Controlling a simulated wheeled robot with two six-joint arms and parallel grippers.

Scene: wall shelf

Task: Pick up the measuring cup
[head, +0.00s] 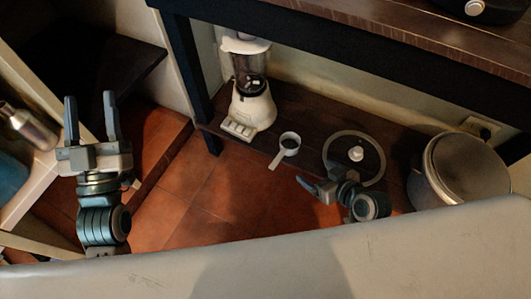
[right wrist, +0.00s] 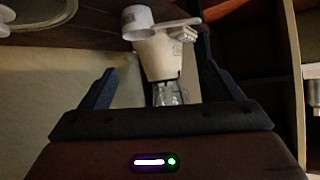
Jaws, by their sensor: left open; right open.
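The white measuring cup (head: 290,140) stands on the dark wooden lower shelf in the head view, its handle pointing toward the front edge. It also shows near the top of the right wrist view (right wrist: 137,19), beyond my fingers. My right gripper (head: 318,178) is open and empty, in front of and a little to the right of the cup, apart from it. Its spread fingers also show in the right wrist view (right wrist: 157,65). My left gripper (head: 90,100) is open and empty, far to the left over the tiled floor, fingers pointing away.
A white blender (head: 250,110) stands left of and behind the cup. A round glass lid (head: 357,154) lies right of the cup, close to my right gripper. A large lidded pot (head: 465,170) stands further right. The upper shelf (head: 400,45) overhangs the back.

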